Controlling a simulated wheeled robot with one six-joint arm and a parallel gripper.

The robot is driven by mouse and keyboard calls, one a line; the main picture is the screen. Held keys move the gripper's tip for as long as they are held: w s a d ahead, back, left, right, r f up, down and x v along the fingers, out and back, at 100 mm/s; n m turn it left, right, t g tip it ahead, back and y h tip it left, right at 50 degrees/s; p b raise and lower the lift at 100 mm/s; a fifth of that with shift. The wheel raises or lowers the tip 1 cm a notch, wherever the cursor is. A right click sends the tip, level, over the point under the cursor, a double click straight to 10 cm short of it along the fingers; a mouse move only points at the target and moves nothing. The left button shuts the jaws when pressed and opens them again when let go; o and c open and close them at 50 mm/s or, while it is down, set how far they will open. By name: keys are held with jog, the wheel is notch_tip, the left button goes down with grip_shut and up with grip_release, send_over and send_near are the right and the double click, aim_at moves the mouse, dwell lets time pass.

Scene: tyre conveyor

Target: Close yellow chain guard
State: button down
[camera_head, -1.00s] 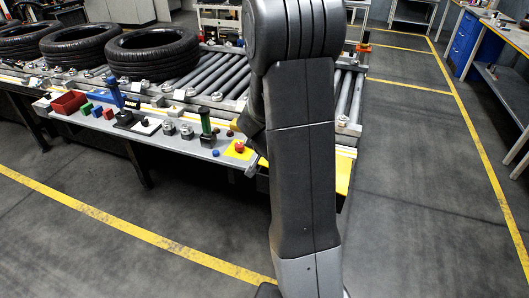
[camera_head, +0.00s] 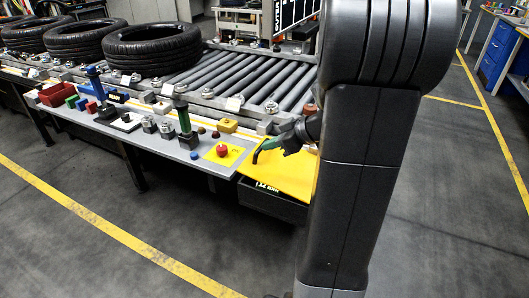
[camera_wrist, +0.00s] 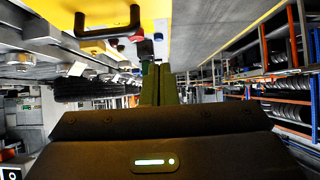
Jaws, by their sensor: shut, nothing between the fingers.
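The yellow chain guard (camera_head: 290,176) is a flat yellow panel over a dark box at the right end of the bench. In the head view its right part is hidden behind my arm.
A red button on a yellow plate (camera_head: 221,150) and a green-handled lever (camera_head: 184,123) stand left of the guard. The roller conveyor (camera_head: 240,73) carries several tyres (camera_head: 152,47).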

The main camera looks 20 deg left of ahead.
jog(key=p, duration=0.1)
send_over(248, 169)
jog(key=f, duration=0.5)
jog(key=shift+d+f, duration=0.15)
jog(key=shift+d, duration=0.1)
notch_tip(248, 169, down, 2)
jog(key=shift+w+a+f, duration=0.1)
jog(key=shift+f, duration=0.15)
jog(key=shift+a+f, duration=0.1)
jog(key=shift+f, duration=0.65)
jog(key=f+b, duration=0.2)
jog(key=f+h+b, duration=0.1)
jog(key=shift+a+f, duration=0.2)
jog(key=shift+a, duration=0.15)
jog(key=f+b, duration=0.1)
jog(key=b, duration=0.2)
jog(key=shift+f, duration=0.4)
jog(key=shift+r, duration=0.2)
jog(key=shift+a, duration=0.1)
